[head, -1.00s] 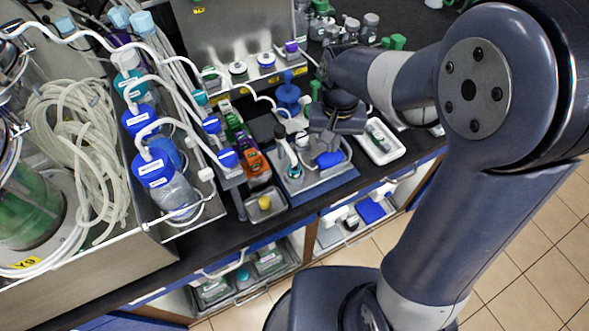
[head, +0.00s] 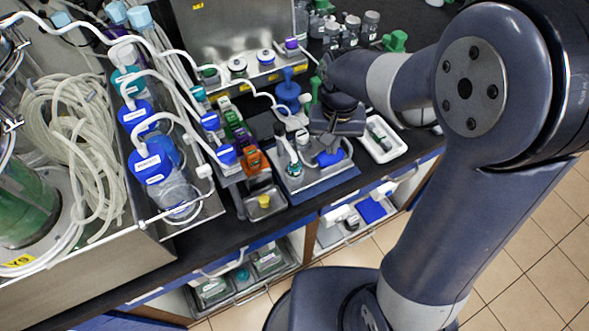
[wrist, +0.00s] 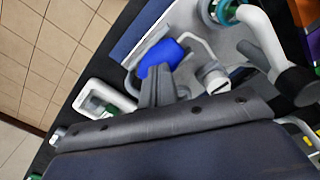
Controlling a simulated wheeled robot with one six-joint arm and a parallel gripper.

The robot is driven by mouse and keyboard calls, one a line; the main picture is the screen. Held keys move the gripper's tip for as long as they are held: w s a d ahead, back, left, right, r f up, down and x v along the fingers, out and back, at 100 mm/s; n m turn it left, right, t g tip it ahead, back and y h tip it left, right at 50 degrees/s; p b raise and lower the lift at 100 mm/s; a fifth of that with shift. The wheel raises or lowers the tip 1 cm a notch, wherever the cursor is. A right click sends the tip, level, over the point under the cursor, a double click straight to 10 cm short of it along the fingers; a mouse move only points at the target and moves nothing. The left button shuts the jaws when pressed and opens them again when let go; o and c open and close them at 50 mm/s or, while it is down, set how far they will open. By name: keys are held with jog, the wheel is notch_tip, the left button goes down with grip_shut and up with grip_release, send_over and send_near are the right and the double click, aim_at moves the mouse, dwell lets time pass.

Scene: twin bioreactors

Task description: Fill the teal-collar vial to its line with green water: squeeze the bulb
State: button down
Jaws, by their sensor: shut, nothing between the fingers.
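The blue bulb (head: 328,158) lies on a grey station plate (head: 318,178) on the bench. It also shows in the wrist view (wrist: 162,56), inside a pale wire loop. A teal collar (head: 294,170) sits at the left of the plate, under a white and dark upright fitting; it also shows at the top of the wrist view (wrist: 226,12). The vial's fill line and liquid level cannot be made out. My gripper (wrist: 158,74) is shut and empty, its fingertips overlapping the bulb's near edge in the picture; contact cannot be told. In the head view, my wrist hides the fingers.
A white tray (head: 401,150) with green-topped items lies to the right. A small metal tray with a yellow item (head: 264,203) is to the left. Coloured blocks (head: 250,158) and blue-capped bottles (head: 154,167) stand further left. The bench's front edge is close.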

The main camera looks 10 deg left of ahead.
jog(key=shift+f, duration=0.1)
jog(key=shift+f+b, duration=0.45)
jog(key=shift+f, duration=0.1)
jog(key=shift+r+p, duration=1.25)
jog(key=shift+r, duration=0.3)
jog(key=shift+f, duration=0.2)
jog(key=shift+f+b, duration=0.6)
jog(key=shift+f, duration=0.05)
jog(key=shift+f+b, duration=0.4)
jog(key=shift+f, duration=0.25)
dwell(0.9)
jog(key=shift+r+p, duration=1.15)
jog(key=shift+r, duration=0.3)
jog(key=shift+r, duration=0.1)
